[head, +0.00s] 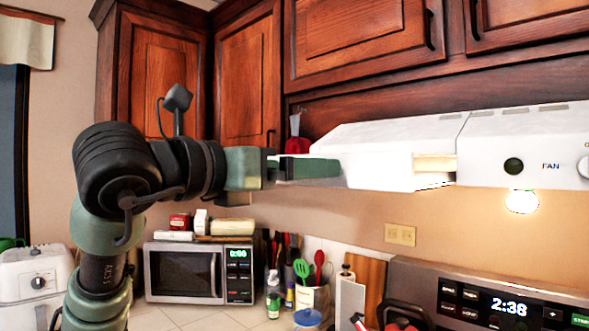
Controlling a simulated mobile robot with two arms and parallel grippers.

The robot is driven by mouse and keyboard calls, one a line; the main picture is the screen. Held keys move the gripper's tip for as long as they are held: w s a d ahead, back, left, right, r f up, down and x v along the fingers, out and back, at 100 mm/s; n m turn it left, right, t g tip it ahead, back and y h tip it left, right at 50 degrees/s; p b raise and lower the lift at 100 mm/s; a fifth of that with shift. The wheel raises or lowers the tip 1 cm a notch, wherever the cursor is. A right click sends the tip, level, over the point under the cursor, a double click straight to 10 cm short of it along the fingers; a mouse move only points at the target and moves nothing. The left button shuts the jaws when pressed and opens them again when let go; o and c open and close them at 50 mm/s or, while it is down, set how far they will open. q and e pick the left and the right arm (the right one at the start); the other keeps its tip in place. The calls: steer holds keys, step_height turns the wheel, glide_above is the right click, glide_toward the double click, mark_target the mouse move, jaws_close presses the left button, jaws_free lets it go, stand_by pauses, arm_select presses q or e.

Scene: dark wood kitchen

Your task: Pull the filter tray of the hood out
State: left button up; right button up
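The white range hood (525,140) hangs under the cabinets at the right, with a FAN label and a dark knob on its front. A white section (375,165) lies at its left end; between this and the FAN panel is a recess with a beige inside. I cannot tell for sure which part is the filter tray. My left gripper (330,168) comes in from the left, its green fingers level with the left end of the white section and overlapping it in view. Whether it touches, and whether the fingers are open, cannot be told from this side. My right gripper is out of view.
Dark wood cabinets (365,40) are close above the hood. Below are a microwave (185,272) with items on top, a utensil holder (312,300) and the stove's control panel (500,305). A lit lamp (521,201) is under the hood. The wall space below the hood is free.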

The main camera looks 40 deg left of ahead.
arm_select(q)
steer(key=s, duration=0.7)
steer(key=shift+a+b, duration=0.3)
steer(key=shift+b, duration=0.15)
